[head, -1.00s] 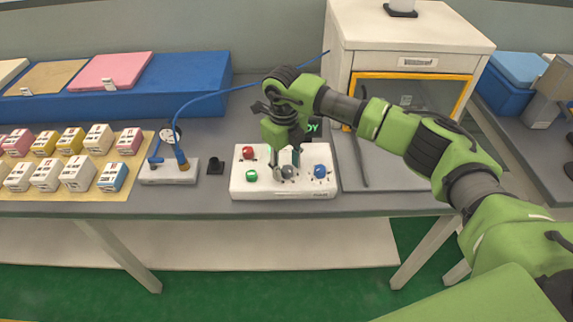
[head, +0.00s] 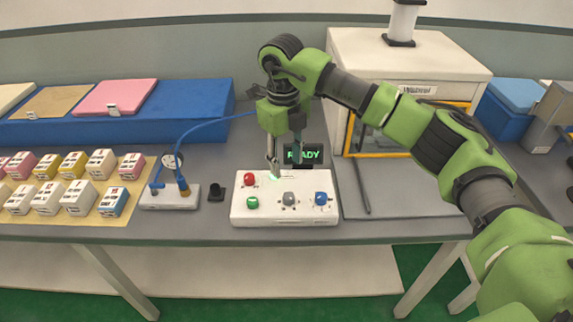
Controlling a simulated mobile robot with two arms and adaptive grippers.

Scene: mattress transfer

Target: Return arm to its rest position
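My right gripper (head: 285,162) hangs above the back edge of a white control box (head: 285,214). Its two dark fingers point down and stand apart, with nothing between them. The box carries a red knob (head: 249,180), a green button (head: 252,202), a grey knob (head: 289,199) and a blue knob (head: 321,198). My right arm (head: 405,115) reaches in from the right across the table. My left gripper is out of view.
A display (head: 306,155) reading READY, partly covered by a finger, stands behind the box. A white cabinet (head: 375,50) with a yellow frame stands right. A gauge stand (head: 169,196) with a blue hose and small cartons (head: 76,200) are left. The table front is clear.

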